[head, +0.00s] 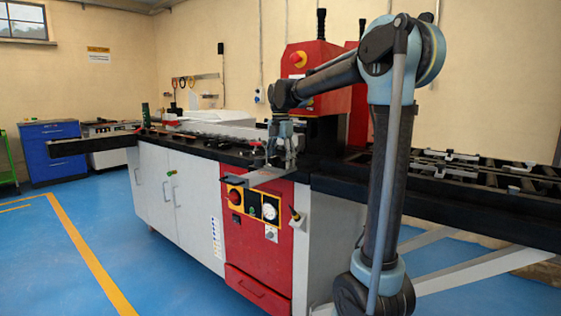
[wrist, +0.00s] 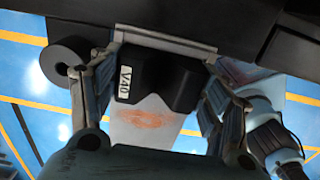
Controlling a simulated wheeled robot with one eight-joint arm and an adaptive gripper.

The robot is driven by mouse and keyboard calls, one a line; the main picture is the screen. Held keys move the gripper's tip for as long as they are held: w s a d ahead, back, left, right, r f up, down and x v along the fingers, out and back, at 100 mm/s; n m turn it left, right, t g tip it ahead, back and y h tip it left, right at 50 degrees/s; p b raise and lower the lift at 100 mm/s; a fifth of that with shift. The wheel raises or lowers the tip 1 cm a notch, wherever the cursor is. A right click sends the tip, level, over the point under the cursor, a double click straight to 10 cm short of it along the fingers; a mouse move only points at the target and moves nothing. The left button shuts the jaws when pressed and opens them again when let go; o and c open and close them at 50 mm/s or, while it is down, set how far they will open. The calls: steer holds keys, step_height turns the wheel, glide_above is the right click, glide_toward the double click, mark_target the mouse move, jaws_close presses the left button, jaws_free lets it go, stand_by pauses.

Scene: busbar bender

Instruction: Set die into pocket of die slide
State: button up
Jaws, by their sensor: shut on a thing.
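A black die (wrist: 155,68) with a V-shaped notch and a white "V40" label is between the fingers of my gripper (wrist: 158,78) in the wrist view. My gripper is shut on it. A grey metal plate that looks like the die slide (wrist: 140,128) shows beneath the die, with a rust-coloured mark on it. The die hides part of the plate, and I cannot make out the pocket or whether the die touches it. In the head view my gripper (head: 285,152) is just above the slide (head: 265,177), which juts from the machine's front. The die is not clear there.
The red machine head (head: 330,62) rises behind my gripper. A dark bench top (head: 205,148) runs left, and a rail bed (head: 490,180) lies to the right. A control panel (head: 258,208) is below the slide. The blue floor in front is clear.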

steer(key=shift+s+f, duration=0.1)
steer(key=shift+f, duration=0.1)
steer(key=o, duration=1.6)
steer(key=shift+f, duration=0.1)
steer(key=shift+c, duration=0.2)
steer(key=o, duration=0.4)
steer(key=shift+f, duration=0.1)
steer(key=shift+o, duration=0.2)
step_height(320, 180, up, 13)
